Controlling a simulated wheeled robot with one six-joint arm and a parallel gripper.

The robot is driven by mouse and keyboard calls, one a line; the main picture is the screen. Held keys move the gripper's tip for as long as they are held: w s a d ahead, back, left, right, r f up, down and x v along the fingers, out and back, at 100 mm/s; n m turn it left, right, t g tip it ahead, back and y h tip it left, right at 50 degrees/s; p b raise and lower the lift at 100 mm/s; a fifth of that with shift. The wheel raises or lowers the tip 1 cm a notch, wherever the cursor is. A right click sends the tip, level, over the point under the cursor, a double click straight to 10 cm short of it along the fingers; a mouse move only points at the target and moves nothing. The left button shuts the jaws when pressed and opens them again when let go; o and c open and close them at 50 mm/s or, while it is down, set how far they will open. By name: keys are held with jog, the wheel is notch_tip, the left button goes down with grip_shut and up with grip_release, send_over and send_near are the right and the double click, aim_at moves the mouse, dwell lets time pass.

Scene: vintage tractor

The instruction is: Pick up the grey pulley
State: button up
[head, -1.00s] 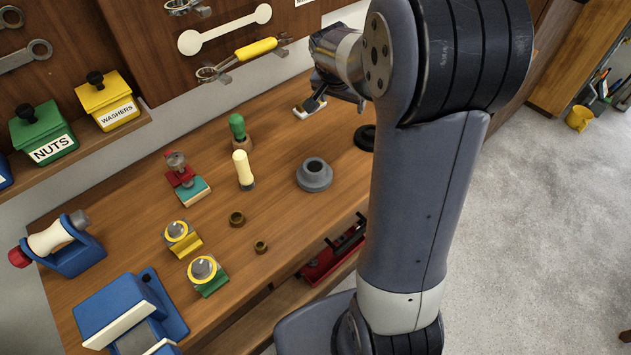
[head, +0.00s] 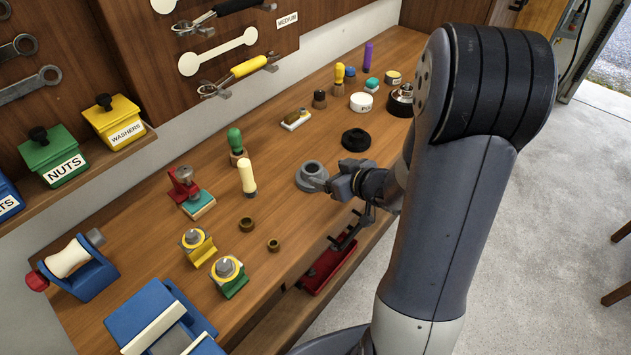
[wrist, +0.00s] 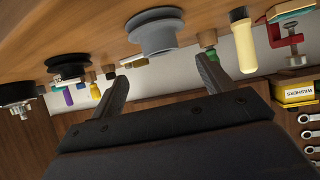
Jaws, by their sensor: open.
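The grey pulley (head: 310,173) sits on the wooden bench near its front edge, in the middle of the head view. It is a stepped round piece with a dark hole on top. In the wrist view the pulley (wrist: 158,34) shows upside down at the top, beyond my fingers. My gripper (head: 322,184) is low beside the pulley, at its right front, and partly covers its edge in the head view. In the wrist view my gripper (wrist: 160,80) is open with nothing between its two fingers. The head view does not show whether the fingers touch the pulley.
A black ring-shaped piece (head: 356,140) lies behind and right of the pulley. Small brown bushings (head: 273,245) lie nearer. A red tray (head: 325,272) is below the bench top.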

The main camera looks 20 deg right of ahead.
aim_at(310, 167)
jog(key=shift+w+a+f, duration=0.1)
jog(key=shift+a+f, duration=0.1)
jog(key=shift+a, duration=0.05)
jog(key=x, duration=0.5)
jog(key=shift+w, duration=0.2)
jog(key=shift+p+x, duration=0.3)
jog(key=shift+x, duration=2.15)
jog(key=shift+s+f, duration=0.1)
jog(key=shift+c, duration=0.4)
jog(key=c, duration=1.2)
jog(key=shift+c, duration=0.6)
